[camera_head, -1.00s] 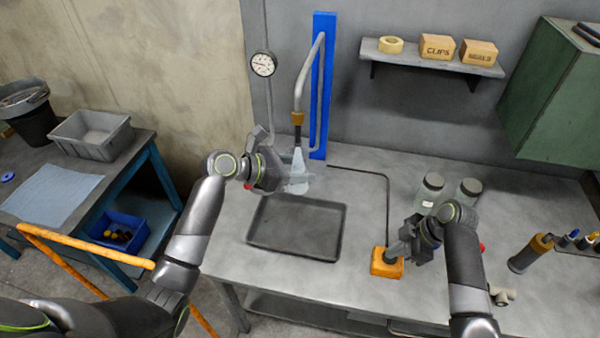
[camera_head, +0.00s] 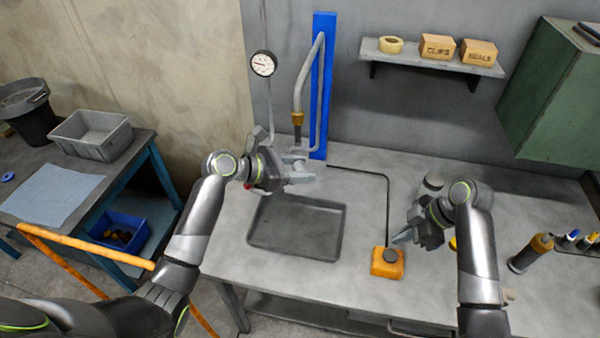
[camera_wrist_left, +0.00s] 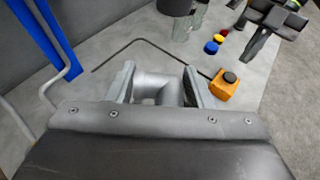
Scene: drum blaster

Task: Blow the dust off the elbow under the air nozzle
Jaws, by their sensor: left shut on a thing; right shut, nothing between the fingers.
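My left gripper (camera_head: 292,176) is shut on the elbow, a pale grey bent pipe piece (camera_wrist_left: 155,85), seen between the fingers in the left wrist view. The elbow (camera_head: 302,171) is just below the air nozzle (camera_head: 297,119), a brass-coloured tip on a grey pipe along a blue post (camera_head: 322,85). No air plume shows. I cannot tell whether dust is on the elbow. My right gripper (camera_head: 405,238) is shut and empty, just above and right of an orange box (camera_head: 387,266) with a dark round button (camera_head: 391,255), apart from it.
An empty dark tray (camera_head: 297,253) lies on the bench in front of the nozzle. Jars (camera_wrist_left: 190,22) and coloured caps (camera_wrist_left: 211,47) stand near my right arm, partly hidden in the head view. A torch-like cylinder (camera_head: 530,253) is at the right. A side table with a grey bin (camera_head: 92,135) is at left.

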